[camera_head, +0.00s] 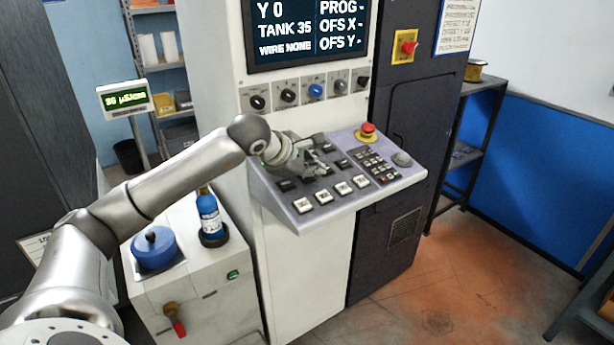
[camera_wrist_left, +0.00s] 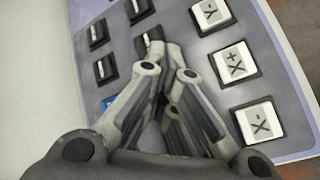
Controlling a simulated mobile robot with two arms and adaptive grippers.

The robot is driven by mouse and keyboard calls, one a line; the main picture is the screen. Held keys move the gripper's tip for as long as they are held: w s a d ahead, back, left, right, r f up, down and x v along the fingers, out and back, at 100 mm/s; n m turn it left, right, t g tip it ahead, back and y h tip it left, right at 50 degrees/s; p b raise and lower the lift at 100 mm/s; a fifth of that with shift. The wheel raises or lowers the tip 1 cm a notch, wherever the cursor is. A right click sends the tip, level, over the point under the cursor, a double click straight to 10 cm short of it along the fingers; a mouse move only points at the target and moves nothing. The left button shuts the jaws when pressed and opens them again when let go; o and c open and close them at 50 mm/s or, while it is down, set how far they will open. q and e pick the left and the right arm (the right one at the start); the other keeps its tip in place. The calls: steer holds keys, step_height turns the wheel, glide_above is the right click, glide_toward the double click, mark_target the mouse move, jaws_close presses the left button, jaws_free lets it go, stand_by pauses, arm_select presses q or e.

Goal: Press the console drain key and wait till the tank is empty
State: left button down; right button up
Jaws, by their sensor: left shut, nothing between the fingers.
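The console (camera_head: 300,212) is a grey sloped panel with black keys, white keys and a red mushroom button (camera_head: 367,131). My left gripper (camera_head: 322,168) is over its upper left part, among the black keys. In the left wrist view the gripper (camera_wrist_left: 168,48) is shut and empty, its fingertips at a black key (camera_wrist_left: 149,42). I cannot tell whether they touch or press it. The key's label is hidden or too small to read. The screen (camera_head: 305,35) above the console reads TANK 35. My right gripper is not in view.
A row of knobs (camera_head: 316,90) sits between screen and console. On the left, a white cabinet (camera_head: 215,295) carries a blue-lidded pot (camera_head: 154,246), a blue bottle (camera_head: 208,213) and a red-handled valve (camera_head: 176,320). A small display (camera_head: 124,99) stands behind. The floor at right is open.

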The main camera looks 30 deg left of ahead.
arm_select(q)
steer(key=shift+d+r+p, duration=0.15)
steer(key=shift+r+p, duration=0.2)
steer(key=shift+r, duration=0.4)
steer(key=shift+r, duration=0.1)
steer(key=r+p, duration=0.2)
steer(key=r, duration=0.1)
steer(key=d+r+p, duration=0.1)
steer(key=shift+s+r, duration=0.25)
steer(key=shift+r, duration=0.1)
stand_by(0.6)
